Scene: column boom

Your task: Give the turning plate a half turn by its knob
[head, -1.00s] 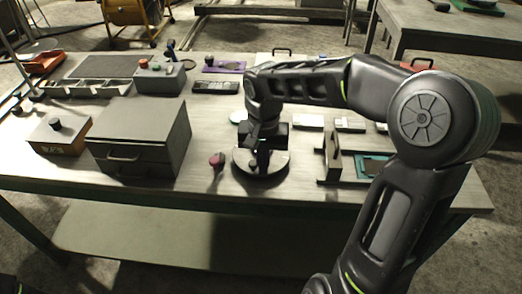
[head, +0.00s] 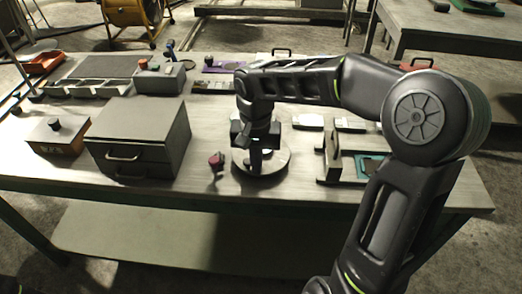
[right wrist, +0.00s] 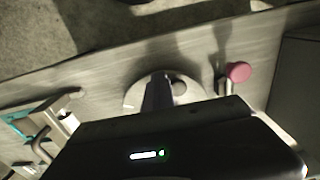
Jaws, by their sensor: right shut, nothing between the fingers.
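The turning plate (head: 277,166) is a pale round disc on the table near its front edge. It also shows in the right wrist view (right wrist: 133,97). My right gripper (head: 255,168) points down over the plate, its fingers shut and empty. In the right wrist view, the shut fingers (right wrist: 158,95) cover part of the disc. A small round knob (right wrist: 180,88) shows on the plate just right of the fingers there. I cannot tell whether they touch it. In the head view the gripper hides the knob. My left gripper is not in view.
A red-pink ball-topped lever (head: 215,160) stands close left of the plate. A grey drawer box (head: 140,140) is farther left. A slotted upright bracket (head: 332,158) and a teal-edged frame (head: 368,166) stand to the right. The table's front edge is near.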

